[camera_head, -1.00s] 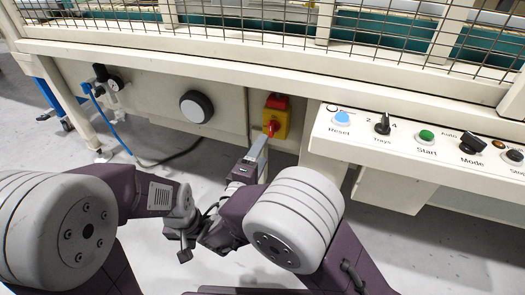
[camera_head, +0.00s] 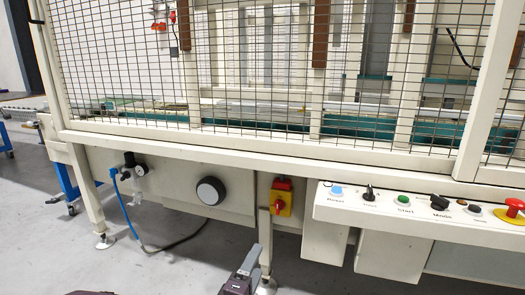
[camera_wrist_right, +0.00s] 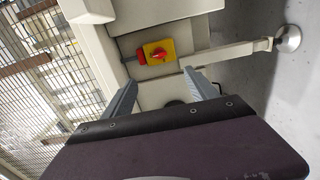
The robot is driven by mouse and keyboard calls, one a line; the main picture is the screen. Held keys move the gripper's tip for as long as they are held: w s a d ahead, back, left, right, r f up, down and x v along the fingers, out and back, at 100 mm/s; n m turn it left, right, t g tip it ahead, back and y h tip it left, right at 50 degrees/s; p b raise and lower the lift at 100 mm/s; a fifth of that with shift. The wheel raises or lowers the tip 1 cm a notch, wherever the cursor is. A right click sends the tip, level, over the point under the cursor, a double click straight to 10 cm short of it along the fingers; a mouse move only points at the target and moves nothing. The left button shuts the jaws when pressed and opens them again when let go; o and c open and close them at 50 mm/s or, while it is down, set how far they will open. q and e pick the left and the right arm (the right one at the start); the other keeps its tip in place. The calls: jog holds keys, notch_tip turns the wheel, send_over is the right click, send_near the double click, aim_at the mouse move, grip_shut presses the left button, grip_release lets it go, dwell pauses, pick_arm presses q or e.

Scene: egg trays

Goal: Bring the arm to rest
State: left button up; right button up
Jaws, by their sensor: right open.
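My right gripper (camera_head: 252,256) shows at the bottom middle of the head view, below the yellow switch box with its red knob (camera_head: 281,204). In the right wrist view my right gripper (camera_wrist_right: 160,79) has its two grey fingers apart with nothing held between them. The yellow box with the red knob (camera_wrist_right: 158,53) lies beyond the fingertips there, apart from them. My left gripper is not in view; only a sliver of purple arm shows at the bottom left of the head view.
A control panel (camera_head: 420,222) with buttons, knobs and a red emergency stop (camera_head: 514,207) juts out at the right. A mesh-guarded machine frame (camera_head: 185,150) stands ahead. A round dial (camera_head: 210,191), a gauge and a blue hose (camera_head: 125,212) are at the left. Grey floor (camera_head: 50,240) is clear.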

jog(key=s+d+f+m+g+h+p, duration=0.1)
jog(key=s+d+m+g+h+p, duration=0.15)
jog(key=d+g, duration=0.45)
jog(key=s+d+f+m+g+h+p, duration=0.1)
jog(key=s+d+m+g+h+p, duration=0.15)
jog(key=d, duration=0.85)
jog(key=s+d+m+g+y+p, duration=0.4)
jog(key=s+m+g+y+p, duration=0.2)
jog(key=s+g+y+p, duration=0.5)
notch_tip(320, 180, up, 42)
jog(key=s+a+m+t+p, duration=0.1)
jog(key=t+p, duration=0.4)
jog(key=p, duration=3.4)
jog(key=shift+a+f+m, duration=0.15)
jog(key=shift+a+m, duration=0.4)
jog(key=shift+m, duration=0.65)
jog(key=shift+f, duration=0.1)
